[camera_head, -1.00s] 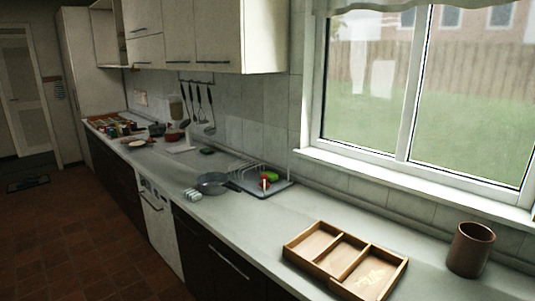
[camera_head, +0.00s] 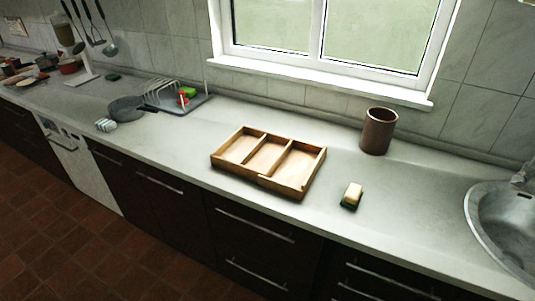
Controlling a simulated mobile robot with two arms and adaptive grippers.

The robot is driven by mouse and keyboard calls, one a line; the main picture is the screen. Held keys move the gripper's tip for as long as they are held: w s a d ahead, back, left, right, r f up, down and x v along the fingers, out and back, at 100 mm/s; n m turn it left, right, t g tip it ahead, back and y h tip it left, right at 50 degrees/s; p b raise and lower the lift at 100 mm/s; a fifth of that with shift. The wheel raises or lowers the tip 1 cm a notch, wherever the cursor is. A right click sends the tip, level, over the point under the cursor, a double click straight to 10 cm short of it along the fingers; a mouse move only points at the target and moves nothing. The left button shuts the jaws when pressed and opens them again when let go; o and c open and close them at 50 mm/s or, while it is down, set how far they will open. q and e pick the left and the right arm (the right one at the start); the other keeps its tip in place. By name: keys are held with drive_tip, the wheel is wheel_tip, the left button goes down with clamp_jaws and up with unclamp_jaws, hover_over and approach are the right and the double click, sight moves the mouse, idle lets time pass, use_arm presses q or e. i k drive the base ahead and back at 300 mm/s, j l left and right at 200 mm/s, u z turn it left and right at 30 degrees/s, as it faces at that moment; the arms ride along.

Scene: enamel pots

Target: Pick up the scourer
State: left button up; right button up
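A small scourer (camera_head: 351,196), yellow on top and dark green below, lies on the counter to the right of a wooden compartment tray. A green item (camera_head: 188,91) sits by the dish rack, and a small dark green block (camera_head: 113,77) lies near the back wall; I cannot tell whether either is also a scourer. Neither of my grippers is in view.
The wooden tray (camera_head: 216,160) with three compartments looks empty. A brown cup (camera_head: 379,131) stands behind the scourer. A metal sink (camera_head: 487,231) is at the right. A grey pan (camera_head: 126,108) and dish rack (camera_head: 205,98) are at left. The counter around the scourer is clear.

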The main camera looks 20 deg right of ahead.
sight(353, 195)
drive_tip(key=z, duration=1.3)
drive_tip(key=i+j+z, duration=0.1)
drive_tip(key=j, duration=0.3)
drive_tip(key=i+j, duration=0.25)
drive_tip(key=j, duration=0.15)
drive_tip(key=i+j+z, duration=0.15)
drive_tip(key=j, duration=0.2)
